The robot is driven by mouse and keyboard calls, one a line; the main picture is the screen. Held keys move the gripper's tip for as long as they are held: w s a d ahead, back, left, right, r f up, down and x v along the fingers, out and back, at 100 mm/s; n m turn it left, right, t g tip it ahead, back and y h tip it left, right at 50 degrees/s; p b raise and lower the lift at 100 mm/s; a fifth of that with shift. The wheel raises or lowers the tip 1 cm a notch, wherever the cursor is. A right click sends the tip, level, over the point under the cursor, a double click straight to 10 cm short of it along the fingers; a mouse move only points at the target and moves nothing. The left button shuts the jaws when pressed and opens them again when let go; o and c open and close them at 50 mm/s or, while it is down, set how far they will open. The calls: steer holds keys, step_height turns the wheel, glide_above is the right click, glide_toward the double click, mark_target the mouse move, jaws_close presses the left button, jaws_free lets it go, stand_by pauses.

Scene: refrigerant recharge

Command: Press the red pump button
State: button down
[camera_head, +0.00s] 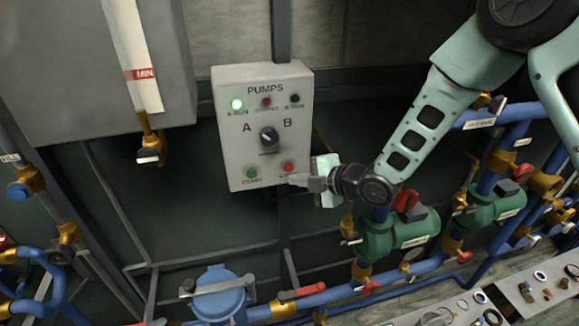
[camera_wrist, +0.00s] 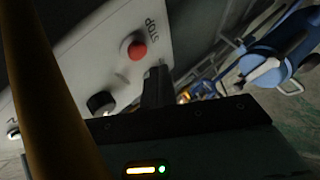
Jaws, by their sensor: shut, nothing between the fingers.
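The red pump button (camera_head: 288,167) sits at the lower right of the grey PUMPS control box (camera_head: 240,150). It also shows in the wrist view (camera_wrist: 137,50), a round red cap on a pale collar beside the word STOP. My gripper (camera_head: 297,180) is shut and empty, its tip just below and right of the red button in the head view. In the wrist view the dark fingers (camera_wrist: 160,72) point at the panel beside the STOP label, a little right of and below the button. Whether they touch the panel I cannot tell; they look apart from the button.
A green button (camera_head: 251,173) and a black A/B selector knob (camera_head: 268,138) share the box face. The left green lamp (camera_head: 237,104) is lit. Blue pipes and green pumps (camera_head: 400,235) lie below and right. A brown-yellow pipe (camera_wrist: 45,90) crosses the wrist view closely.

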steer(key=shift+w+a, duration=0.15)
steer(key=shift+w, duration=0.45)
steer(key=shift+w+b, duration=0.15)
steer(key=shift+b, duration=0.15)
stand_by(1.4)
steer(key=shift+w+a, duration=0.15)
steer(key=shift+w, duration=0.1)
steer(key=shift+w+a+b, duration=0.1)
steer(key=shift+w+b, duration=0.25)
steer(key=shift+w, duration=0.1)
stand_by(0.8)
steer(key=shift+s, duration=0.15)
steer(key=shift+s+d+b, duration=0.25)
steer(key=shift+s+b, duration=0.25)
steer(key=shift+s, duration=0.2)
steer(key=shift+s, duration=0.1)
